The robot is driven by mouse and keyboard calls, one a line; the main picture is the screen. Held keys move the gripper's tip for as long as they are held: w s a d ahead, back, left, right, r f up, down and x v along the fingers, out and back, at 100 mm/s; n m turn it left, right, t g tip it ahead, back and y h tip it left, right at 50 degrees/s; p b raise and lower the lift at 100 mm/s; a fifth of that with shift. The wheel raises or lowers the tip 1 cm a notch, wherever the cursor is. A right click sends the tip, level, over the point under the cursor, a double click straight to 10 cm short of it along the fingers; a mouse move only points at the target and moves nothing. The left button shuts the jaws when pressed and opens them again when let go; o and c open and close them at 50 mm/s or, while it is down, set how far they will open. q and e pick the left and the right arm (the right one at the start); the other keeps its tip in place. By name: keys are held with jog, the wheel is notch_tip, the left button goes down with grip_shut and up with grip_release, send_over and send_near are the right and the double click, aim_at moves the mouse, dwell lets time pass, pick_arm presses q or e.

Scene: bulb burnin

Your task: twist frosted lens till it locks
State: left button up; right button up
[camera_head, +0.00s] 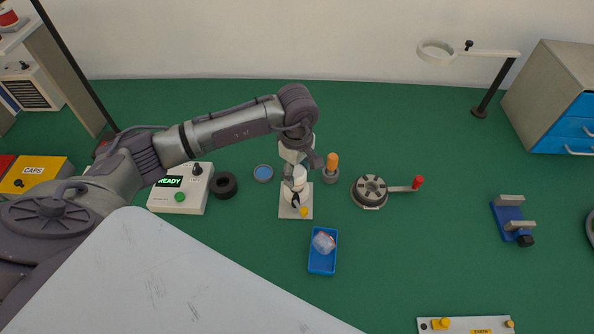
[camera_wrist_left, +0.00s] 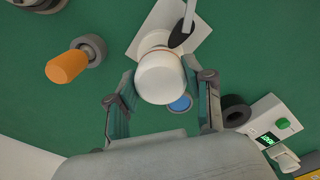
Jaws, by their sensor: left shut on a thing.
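The frosted lens (camera_head: 299,172) is a white dome at the middle of the bench, seated on or just over the holder on a pale square base plate (camera_head: 286,213). In the left wrist view the lens (camera_wrist_left: 160,80) sits between the two fingers, above the pale plate (camera_wrist_left: 143,40). My left gripper (camera_wrist_left: 162,76) is shut on the lens, with a finger on each side. In the head view the left gripper (camera_head: 298,181) comes down over the fixture and partly hides it. How far the lens is turned cannot be seen. My right gripper is not in view.
A control box (camera_head: 180,198) reading READY and a black ring (camera_head: 223,185) lie left. An orange-handled tool in a grey cup (camera_head: 331,175) and a crank reel (camera_head: 370,190) stand right. A blue tray (camera_head: 322,268) lies in front.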

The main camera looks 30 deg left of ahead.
aim_at(297, 172)
pick_arm(q)
jog(key=shift+f+m+b, duration=0.15)
jog(key=shift+m+b, duration=0.75)
jog(key=shift+b, duration=0.15)
jog(key=o, duration=1.2)
jog(key=shift+r, duration=0.4)
notch_tip(297, 172, up, 12)
jog(key=shift+f, duration=0.25)
